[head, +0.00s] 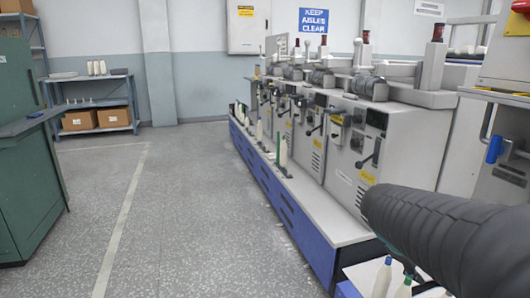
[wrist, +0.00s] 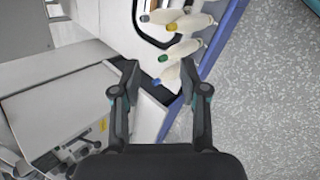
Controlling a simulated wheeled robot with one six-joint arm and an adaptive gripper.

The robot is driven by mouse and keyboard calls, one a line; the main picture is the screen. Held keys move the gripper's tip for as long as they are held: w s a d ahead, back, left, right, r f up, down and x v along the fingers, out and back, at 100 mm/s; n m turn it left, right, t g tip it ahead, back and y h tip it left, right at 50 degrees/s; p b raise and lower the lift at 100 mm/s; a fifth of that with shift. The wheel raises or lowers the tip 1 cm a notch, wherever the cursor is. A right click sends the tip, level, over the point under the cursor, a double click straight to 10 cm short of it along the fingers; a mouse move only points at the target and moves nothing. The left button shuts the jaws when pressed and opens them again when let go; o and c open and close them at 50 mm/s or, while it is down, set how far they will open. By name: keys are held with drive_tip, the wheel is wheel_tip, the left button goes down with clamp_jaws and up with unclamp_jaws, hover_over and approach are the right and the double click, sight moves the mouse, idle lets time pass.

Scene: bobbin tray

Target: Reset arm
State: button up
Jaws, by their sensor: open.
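My gripper (wrist: 159,70) shows in the wrist view with its two dark fingers spread apart. Nothing is clamped between them. Several cream bobbins with coloured tips are beyond the fingers: one yellow-tipped (wrist: 192,23), one green-tipped (wrist: 183,50), and a blue-tipped one (wrist: 171,73) that appears in line with the gap between the fingers. A grey-tipped bobbin (wrist: 163,16) is at the top. In the head view, bobbins (head: 382,282) stand at the bottom right, beside my dark arm. The gripper itself is mostly hidden or out of frame there.
A long row of grey winding machines (head: 395,150) on a blue-edged base (head: 290,205) fills the right. Single bobbins (head: 283,150) stand along its ledge. A green cabinet (head: 25,150) is at left and a shelf with boxes (head: 80,120) behind. The grey aisle floor (head: 190,220) is clear.

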drive_tip(key=s+a+f+m+t+y, duration=0.1)
drive_tip(key=s+a+m+y, duration=0.2)
drive_tip(key=s+a, duration=0.3)
drive_tip(key=s+a+f+m+t+y, duration=0.1)
drive_tip(key=s+a+m+t+y, duration=0.1)
drive_tip(key=s+a, duration=0.4)
drive_tip(key=a+m+y, duration=0.1)
drive_tip(key=a+y, duration=0.1)
drive_tip(key=a, duration=0.3)
drive_tip(key=shift+s+a, duration=0.3)
